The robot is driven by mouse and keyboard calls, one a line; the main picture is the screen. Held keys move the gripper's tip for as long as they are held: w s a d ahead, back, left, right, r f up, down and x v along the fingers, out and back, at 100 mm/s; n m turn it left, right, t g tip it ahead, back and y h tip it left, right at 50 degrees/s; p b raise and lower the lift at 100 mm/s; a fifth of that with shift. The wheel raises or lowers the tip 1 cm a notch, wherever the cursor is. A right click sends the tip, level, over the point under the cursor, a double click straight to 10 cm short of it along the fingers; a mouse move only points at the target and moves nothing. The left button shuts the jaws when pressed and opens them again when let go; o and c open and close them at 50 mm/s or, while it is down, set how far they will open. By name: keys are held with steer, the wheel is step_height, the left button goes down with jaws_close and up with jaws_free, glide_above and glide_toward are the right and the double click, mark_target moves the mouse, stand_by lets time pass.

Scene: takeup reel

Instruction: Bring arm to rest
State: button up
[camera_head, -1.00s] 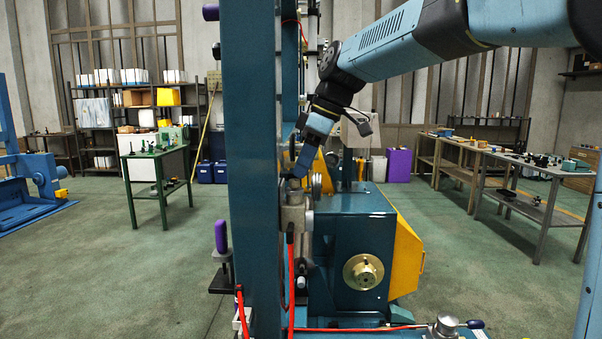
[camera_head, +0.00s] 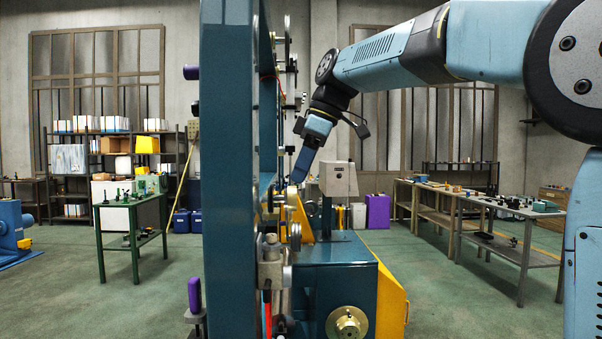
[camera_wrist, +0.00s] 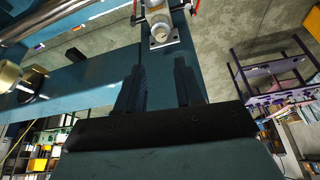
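My arm reaches in from the right in the head view, above the teal takeup machine (camera_head: 335,278). My gripper (camera_head: 297,180) points down and to the left, beside the tall teal upright post (camera_head: 228,200). In the wrist view, the two dark fingers of my gripper (camera_wrist: 160,82) stand apart with nothing between them. A metal fitting (camera_wrist: 160,32) on a teal beam lies beyond the fingertips there. In the head view the fingers overlap and their far side is hidden.
The post and its rollers stand close to my gripper. A grey box (camera_head: 338,179) stands just right of it. A yellow guard (camera_head: 392,300) is on the machine's right side. Workbenches (camera_head: 500,208) stand at the right, a green table (camera_head: 130,203) at the left. Open floor lies between.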

steer(key=s+d+f+m+t+h, duration=0.4)
steer(key=s+d+f+m, duration=1.2)
steer(key=s+d+f, duration=0.4)
steer(key=d+f+t, duration=0.1)
steer(key=d+f, duration=0.1)
steer(key=d, duration=0.2)
steer(key=shift+s+m+h, duration=0.3)
steer(key=shift+s+m, duration=0.05)
steer(key=shift+m, duration=0.05)
steer(key=shift+o, duration=0.6)
steer(key=shift+s+d+f, duration=0.15)
steer(key=shift+f, duration=0.1)
steer(key=shift+o, duration=0.8)
steer(key=shift+r, duration=0.2)
step_height(320, 180, up, 22)
steer(key=n+g+y, duration=0.5)
steer(key=n, duration=1.2)
glide_above(271, 234)
steer(key=d, duration=0.6)
steer(key=x, duration=1.3)
steer(key=shift+s+f, duration=0.2)
steer(key=shift+f, duration=0.2)
